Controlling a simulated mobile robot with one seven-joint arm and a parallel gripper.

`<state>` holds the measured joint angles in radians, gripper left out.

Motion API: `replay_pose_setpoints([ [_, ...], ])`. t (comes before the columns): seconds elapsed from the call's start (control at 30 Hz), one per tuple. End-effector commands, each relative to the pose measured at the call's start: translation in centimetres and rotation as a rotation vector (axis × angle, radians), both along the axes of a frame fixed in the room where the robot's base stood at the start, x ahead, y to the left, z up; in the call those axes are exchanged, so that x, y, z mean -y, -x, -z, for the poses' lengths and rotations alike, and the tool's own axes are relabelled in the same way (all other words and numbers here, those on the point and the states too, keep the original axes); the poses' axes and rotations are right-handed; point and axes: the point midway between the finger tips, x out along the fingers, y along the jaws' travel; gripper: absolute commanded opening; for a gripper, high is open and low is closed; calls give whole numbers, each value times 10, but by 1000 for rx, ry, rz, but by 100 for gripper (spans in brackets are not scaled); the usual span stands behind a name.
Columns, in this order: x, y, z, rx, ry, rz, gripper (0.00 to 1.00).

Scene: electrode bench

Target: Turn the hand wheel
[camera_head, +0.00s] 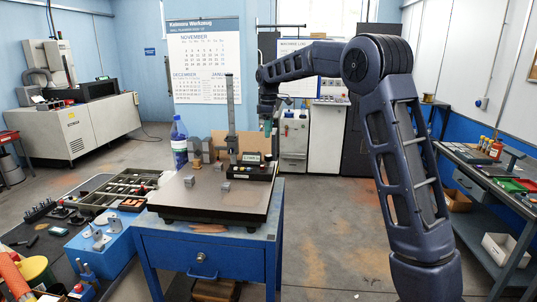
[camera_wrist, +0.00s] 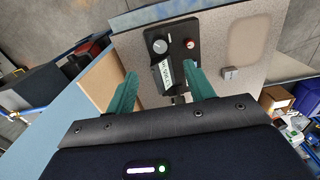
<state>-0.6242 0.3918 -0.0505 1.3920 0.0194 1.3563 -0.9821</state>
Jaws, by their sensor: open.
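My gripper (camera_wrist: 163,76) is open, with its two green fingers apart and nothing held between them. In the head view it (camera_head: 267,127) points down above the right rear of the granite plate. A black device (camera_head: 250,171) with a tall grey column stands on the plate below it. In the wrist view the device's black panel (camera_wrist: 178,32) carries a round grey dial (camera_wrist: 159,46), a red button (camera_wrist: 190,43) and a white label strip (camera_wrist: 164,75). The label strip lies between the fingers in the picture. I cannot tell which part is the hand wheel; no clear wheel shows.
The granite plate (camera_head: 205,212) rests on a blue bench (camera_head: 210,250). A small grey block (camera_head: 225,187), other blocks and a blue bottle (camera_head: 179,142) stand at its left and middle. A parts tray (camera_head: 125,190) lies left.

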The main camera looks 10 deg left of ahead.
Motion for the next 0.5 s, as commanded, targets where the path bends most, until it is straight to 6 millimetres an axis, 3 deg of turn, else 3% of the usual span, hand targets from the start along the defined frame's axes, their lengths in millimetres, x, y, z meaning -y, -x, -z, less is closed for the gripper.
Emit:
replay_pose_setpoints([
  [0.2,-1,0,0,-2,1,-316,53],
  [0.5,-1,0,5,-3,2,-448,53],
])
